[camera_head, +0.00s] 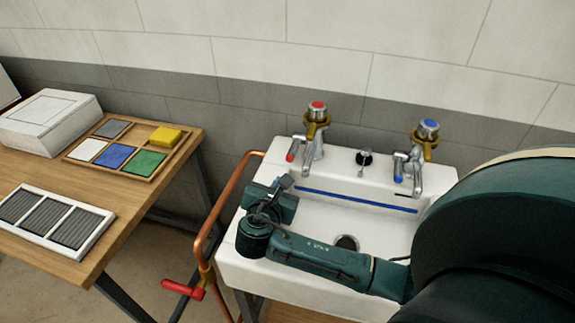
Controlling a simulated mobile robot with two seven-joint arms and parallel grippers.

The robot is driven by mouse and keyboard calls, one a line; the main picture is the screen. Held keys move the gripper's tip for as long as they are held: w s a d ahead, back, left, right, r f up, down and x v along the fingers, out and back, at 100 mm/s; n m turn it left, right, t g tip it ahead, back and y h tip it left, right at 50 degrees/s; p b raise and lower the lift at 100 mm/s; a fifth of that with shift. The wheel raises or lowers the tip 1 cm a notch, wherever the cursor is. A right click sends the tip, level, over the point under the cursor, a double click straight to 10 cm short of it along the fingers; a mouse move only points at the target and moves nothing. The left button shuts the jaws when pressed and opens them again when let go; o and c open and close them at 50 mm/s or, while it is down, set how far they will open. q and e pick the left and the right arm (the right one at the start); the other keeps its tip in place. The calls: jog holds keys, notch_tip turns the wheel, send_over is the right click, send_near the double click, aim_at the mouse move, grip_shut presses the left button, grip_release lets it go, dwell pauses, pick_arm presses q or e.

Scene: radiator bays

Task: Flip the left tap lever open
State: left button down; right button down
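The left tap (314,140) is chrome with a red cap, a brass-coloured collar and a lever (293,152) with a red tip pointing down to the left. It stands at the back left of the white sink (340,177). My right arm comes in from the right across the basin. Its gripper (283,183) is at the sink's left side, below and a little left of the red lever tip, seemingly apart from it. The fingers are small and dark, so their opening is unclear. My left gripper is out of view.
A right tap (410,160) with a blue cap and blue-tipped lever stands at the back right. A copper pipe (222,205) with a red handle (183,289) runs along the sink's left. A wooden table (135,220) at left holds a white box, a tile tray and a grille.

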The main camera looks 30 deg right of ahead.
aim_at(296, 147)
jog(key=x, duration=1)
jog(key=shift+w, duration=0.15)
